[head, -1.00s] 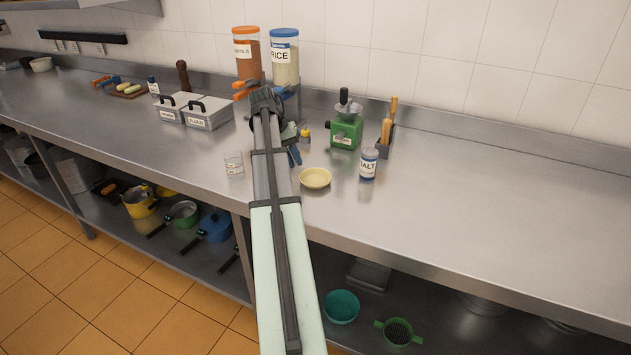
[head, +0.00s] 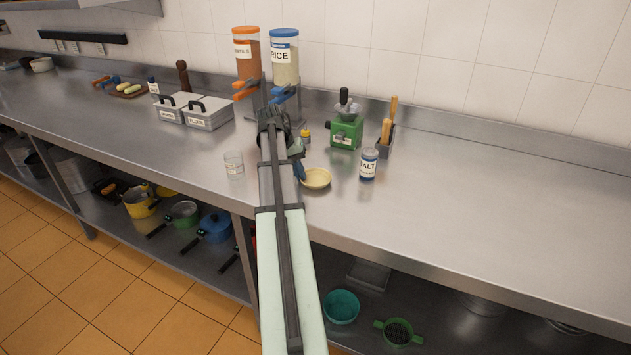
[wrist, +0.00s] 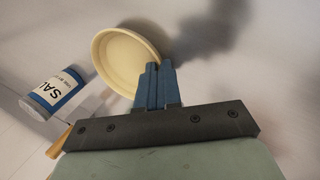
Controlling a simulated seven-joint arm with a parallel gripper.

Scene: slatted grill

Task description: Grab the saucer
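The saucer (head: 318,179) is a small, pale yellow, shallow round dish near the front edge of the steel counter. It also shows in the wrist view (wrist: 125,60), up and left of the fingertips. My gripper (wrist: 160,66) has two blue fingers close together, with their tips at the saucer's rim. The fingers look shut on that rim, and they hide part of it. In the head view, my gripper (head: 299,172) is at the saucer's left side, partly hidden by my arm.
A salt container (head: 368,164) stands right of the saucer and also shows in the wrist view (wrist: 53,90). A green grinder (head: 346,133) is behind. A clear glass (head: 233,164) stands left of my arm. The counter at right is clear.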

